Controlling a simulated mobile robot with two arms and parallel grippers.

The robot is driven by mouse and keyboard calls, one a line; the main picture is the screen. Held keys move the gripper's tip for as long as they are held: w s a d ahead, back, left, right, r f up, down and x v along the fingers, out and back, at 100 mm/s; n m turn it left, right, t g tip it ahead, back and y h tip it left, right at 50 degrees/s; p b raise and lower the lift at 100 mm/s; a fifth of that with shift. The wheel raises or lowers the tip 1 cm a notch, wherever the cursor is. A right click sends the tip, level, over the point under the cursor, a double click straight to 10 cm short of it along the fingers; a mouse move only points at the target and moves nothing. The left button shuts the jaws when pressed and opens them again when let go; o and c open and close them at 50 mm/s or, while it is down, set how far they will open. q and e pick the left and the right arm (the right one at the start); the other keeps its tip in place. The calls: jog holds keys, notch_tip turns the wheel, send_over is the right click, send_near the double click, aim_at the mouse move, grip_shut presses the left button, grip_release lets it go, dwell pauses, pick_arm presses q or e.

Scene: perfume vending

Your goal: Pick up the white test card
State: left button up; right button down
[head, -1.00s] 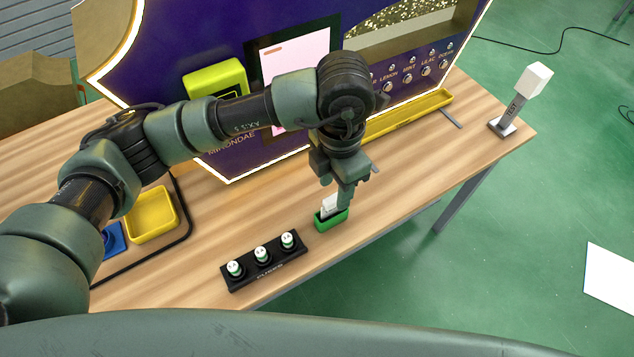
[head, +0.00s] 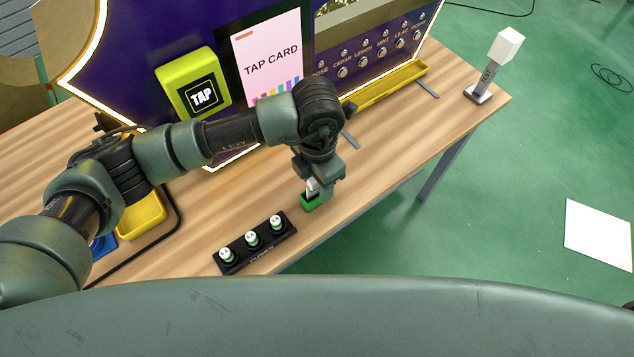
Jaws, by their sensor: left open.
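A small green holder (head: 309,203) stands on the wooden table near its front edge. A white piece, likely the test card (head: 312,186), sticks up from it. My left gripper (head: 316,188) points down directly above the holder, with its fingers at the white piece. It is open; the fingers hide part of the card, and I cannot tell whether they touch it. My right gripper is not in view.
A black rack (head: 232,268) with several white-topped vials sits left of the holder. The purple machine with its lime TAP reader (head: 194,84) and TAP CARD screen (head: 268,60) stands behind. A yellow tray (head: 143,214) is at left, and a white-headed stand (head: 478,93) at right.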

pick_arm(q)
grip_shut()
jog(key=shift+r, duration=0.1)
